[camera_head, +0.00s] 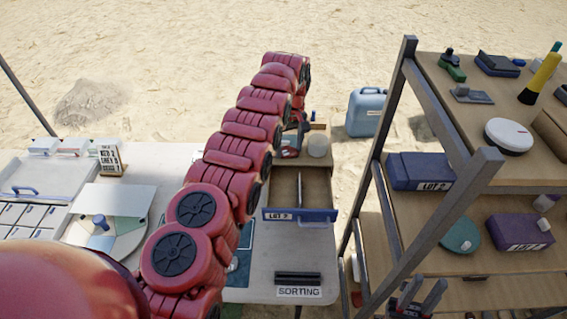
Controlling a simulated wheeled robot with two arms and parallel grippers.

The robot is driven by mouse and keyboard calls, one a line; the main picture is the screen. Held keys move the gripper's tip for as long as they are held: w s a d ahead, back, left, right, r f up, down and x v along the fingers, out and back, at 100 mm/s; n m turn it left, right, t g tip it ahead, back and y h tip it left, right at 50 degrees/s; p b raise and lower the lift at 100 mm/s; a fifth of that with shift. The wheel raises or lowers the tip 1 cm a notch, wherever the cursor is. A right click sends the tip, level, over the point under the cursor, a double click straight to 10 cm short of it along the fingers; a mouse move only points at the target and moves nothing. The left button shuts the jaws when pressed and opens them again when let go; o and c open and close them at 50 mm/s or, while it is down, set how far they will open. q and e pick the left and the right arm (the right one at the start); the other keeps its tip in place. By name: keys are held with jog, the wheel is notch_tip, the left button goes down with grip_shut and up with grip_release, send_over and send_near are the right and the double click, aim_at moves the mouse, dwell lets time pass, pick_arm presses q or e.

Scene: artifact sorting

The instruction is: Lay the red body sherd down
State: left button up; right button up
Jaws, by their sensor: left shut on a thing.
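My left arm crosses the middle of the view. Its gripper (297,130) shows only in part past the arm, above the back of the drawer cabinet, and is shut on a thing. I take that thing to be the red body sherd, but I cannot make out its outline against my red arm. My right gripper (421,296) is low at the right by the shelf, its two dark fingers apart and empty.
A drawer (300,215) marked LOT stands open, a thin grey piece inside. A dark bar (298,278) lies by the SORTING label (299,292). White trays (35,185) fill the table's left. A shelf rack (430,110) with several objects stands right. A blue canister (366,112) stands behind.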

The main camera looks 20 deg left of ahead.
pick_arm(q)
jog(key=shift+f+n+p, duration=0.15)
jog(key=shift+n+p, duration=0.3)
jog(key=shift+n, duration=0.15)
jog(key=shift+a, duration=0.1)
